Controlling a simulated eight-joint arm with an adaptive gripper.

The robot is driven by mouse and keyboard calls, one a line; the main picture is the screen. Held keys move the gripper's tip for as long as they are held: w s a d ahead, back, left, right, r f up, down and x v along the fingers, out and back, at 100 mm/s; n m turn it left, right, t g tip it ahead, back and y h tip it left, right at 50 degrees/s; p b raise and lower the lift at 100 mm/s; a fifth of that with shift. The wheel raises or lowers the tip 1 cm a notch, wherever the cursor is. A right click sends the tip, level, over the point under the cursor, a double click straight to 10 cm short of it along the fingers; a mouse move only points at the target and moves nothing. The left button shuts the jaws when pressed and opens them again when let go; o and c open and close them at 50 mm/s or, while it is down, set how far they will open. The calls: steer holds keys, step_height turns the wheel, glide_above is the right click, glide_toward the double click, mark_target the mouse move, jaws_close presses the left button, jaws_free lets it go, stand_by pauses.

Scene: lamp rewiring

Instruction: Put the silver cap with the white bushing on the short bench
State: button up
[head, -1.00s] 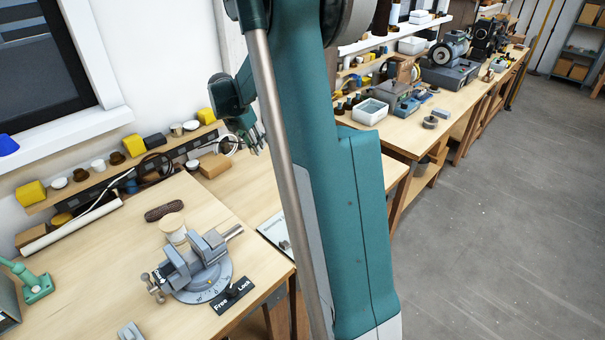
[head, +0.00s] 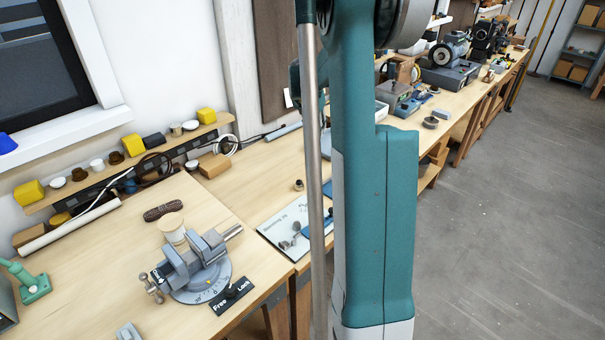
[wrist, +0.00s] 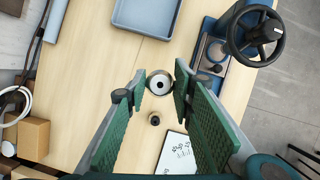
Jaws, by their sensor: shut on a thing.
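A round silver cap with a white bushing (wrist: 159,83) sits between the fingertips of my gripper (wrist: 158,88) in the wrist view. The gripper is shut on it. Its white ring and dark centre hole face the camera. Below it in the picture is a light wooden bench top (wrist: 110,70); I cannot tell how high the cap is above it. In the head view my own arm hides the gripper and the cap. The bench top beside the vise bench (head: 235,190) shows there; I cannot tell which bench is the short one.
A small dark round part (wrist: 154,120) stands on the bench near a white sheet (wrist: 176,153). A grey-blue tray (wrist: 147,16) and a machine with a black handwheel (wrist: 251,36) stand beyond. A wooden block (wrist: 33,138) lies at left. A vise (head: 195,265) stands on the left bench.

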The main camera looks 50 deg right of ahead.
steer(key=s+d, duration=0.2)
steer(key=d, duration=0.1)
glide_above(323, 171)
steer(key=a, duration=0.2)
step_height(323, 171, down, 8)
steer(key=shift+s+d+f, duration=0.15)
steer(key=shift+f, duration=0.25)
steer(key=shift+s+d+f, duration=0.1)
steer(key=shift+s+f, duration=0.05)
steer(key=shift+f, duration=0.25)
steer(key=shift+f, duration=3.15)
steer(key=shift+f+b, duration=0.35)
steer(key=shift+f, duration=1.5)
steer(key=shift+f, duration=0.15)
